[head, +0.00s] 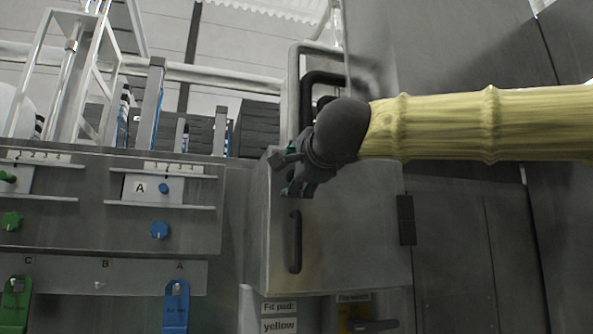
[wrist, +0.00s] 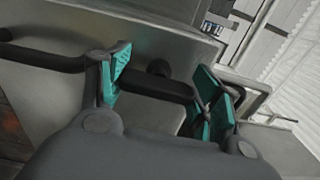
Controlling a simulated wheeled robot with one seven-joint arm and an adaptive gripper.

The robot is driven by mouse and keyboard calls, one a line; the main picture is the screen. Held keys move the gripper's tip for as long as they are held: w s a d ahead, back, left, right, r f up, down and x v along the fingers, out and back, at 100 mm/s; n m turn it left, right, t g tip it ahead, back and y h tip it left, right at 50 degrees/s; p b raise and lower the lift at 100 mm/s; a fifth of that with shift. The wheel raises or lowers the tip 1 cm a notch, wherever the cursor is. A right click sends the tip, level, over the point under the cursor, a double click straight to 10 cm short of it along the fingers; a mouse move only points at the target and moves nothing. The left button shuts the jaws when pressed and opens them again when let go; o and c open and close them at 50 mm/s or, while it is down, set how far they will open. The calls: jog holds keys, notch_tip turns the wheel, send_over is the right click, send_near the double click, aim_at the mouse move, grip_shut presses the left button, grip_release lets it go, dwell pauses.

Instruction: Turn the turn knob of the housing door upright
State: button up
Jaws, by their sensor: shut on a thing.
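The grey housing door (head: 350,240) stands shut-looking in the middle of the head view, with a dark vertical handle (head: 295,242) on its left side. My gripper (head: 298,180) is at the door's upper left, just above that handle. In the wrist view, a dark bar-shaped turn knob (wrist: 158,88) lies lengthwise between the teal finger pads of my gripper (wrist: 160,92). The pads are at its two ends. In the head view my gripper hides the knob, so its angle on the door cannot be told there.
In the wrist view, the dark handle (wrist: 45,58) runs close beside the left finger. A black bent bar (head: 322,78) rises just above my wrist. A panel with blue knobs (head: 160,230) and green knobs (head: 11,221) stands at the left. A dark hinge (head: 406,219) is on the right.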

jog(key=shift+d+n, duration=0.1)
jog(key=shift+n, duration=0.2)
jog(key=o, duration=1)
jog(key=shift+w, duration=0.1)
jog(key=v, duration=1.2)
jog(key=shift+d, duration=0.1)
